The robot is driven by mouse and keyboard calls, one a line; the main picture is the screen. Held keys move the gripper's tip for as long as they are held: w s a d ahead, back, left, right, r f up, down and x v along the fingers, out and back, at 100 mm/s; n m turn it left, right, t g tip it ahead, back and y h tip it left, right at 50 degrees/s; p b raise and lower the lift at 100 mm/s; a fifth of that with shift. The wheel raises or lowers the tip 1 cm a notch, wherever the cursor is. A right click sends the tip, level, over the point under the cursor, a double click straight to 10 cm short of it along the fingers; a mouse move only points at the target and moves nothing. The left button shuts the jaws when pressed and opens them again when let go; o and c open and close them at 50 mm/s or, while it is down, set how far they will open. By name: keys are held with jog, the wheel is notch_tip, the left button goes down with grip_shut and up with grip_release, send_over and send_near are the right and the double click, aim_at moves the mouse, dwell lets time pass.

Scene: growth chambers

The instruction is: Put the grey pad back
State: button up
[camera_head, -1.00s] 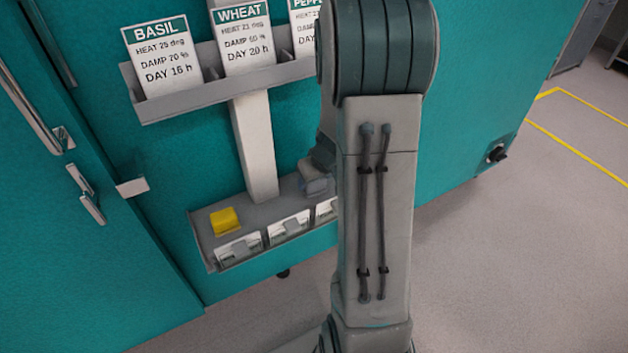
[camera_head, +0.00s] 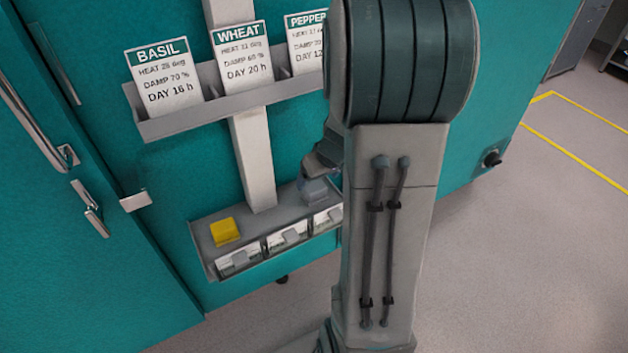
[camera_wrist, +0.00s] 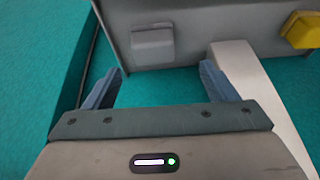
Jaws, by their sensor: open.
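The grey pad (camera_wrist: 152,45) is a small grey block on the lower grey shelf (camera_wrist: 190,20), seen in the wrist view near the shelf's left end. My gripper (camera_wrist: 160,82) is open and empty. Its two blue-grey fingers point toward the shelf, and the pad lies beyond the fingertips, not between them. In the head view a grey-blue block (camera_head: 314,190) shows at the right part of the lower shelf, beside my arm; part of it may be a finger. My arm hides most of my gripper there.
A yellow block (camera_head: 224,231) sits at the left of the lower shelf. It also shows in the wrist view (camera_wrist: 302,30). Several small cards line the shelf front. An upright post (camera_head: 253,160) joins it to an upper rack (camera_head: 200,112) of crop cards. Open floor lies right.

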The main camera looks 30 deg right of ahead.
jog(key=s+a+r+g, duration=0.2)
jog(key=s+a+r, duration=0.8)
jog(key=s+a, duration=0.4)
jog(key=shift+s+r+g+h+p, duration=0.2)
jog(key=shift+s+g+h+p, duration=0.15)
jog(key=shift+s, duration=0.55)
